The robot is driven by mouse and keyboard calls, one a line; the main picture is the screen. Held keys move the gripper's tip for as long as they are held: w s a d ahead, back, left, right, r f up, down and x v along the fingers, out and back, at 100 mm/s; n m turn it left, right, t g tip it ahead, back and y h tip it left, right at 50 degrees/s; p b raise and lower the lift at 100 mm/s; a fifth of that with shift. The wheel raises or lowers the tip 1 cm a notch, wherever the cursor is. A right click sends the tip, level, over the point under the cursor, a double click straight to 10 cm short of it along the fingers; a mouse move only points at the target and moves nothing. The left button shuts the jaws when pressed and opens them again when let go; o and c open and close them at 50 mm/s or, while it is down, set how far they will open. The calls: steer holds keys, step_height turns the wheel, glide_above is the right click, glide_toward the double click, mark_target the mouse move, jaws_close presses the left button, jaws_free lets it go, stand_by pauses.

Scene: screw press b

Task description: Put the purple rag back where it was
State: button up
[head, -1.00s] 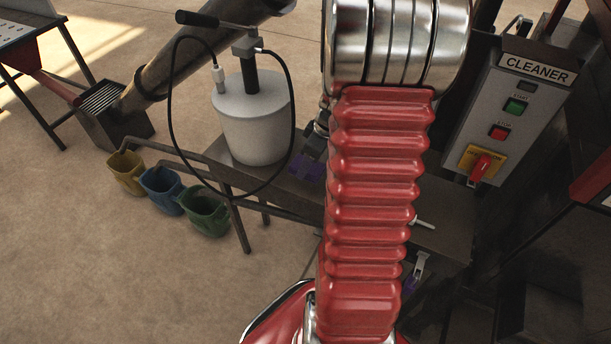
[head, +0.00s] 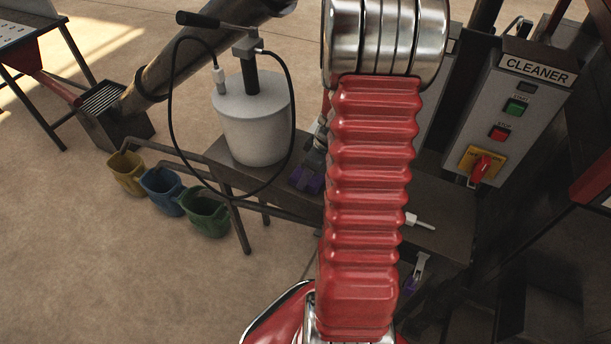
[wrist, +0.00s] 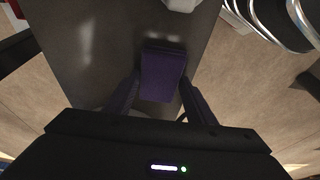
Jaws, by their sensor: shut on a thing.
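The purple rag (wrist: 162,76) is between the two fingers of my gripper (wrist: 158,92) in the wrist view, and the gripper is shut on it. Beyond it is the dark grey table top (wrist: 85,60); I cannot tell whether the rag touches it. In the head view the rag (head: 307,180) shows as a small purple patch left of my red arm, just right of the white pot. My arm hides much of the gripper and the table there.
The white pot (head: 254,125) with a looping black hose stands on the table's left part. A white-handled tool (head: 420,222) lies at right, and a small purple-and-grey item (head: 415,273) is below the edge. The CLEANER panel (head: 515,120) stands behind. Yellow, blue and green buckets (head: 206,213) hang left.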

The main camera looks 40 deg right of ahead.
steer(key=o, duration=1.1)
steer(key=shift+r, duration=0.1)
steer(key=v, duration=1.2)
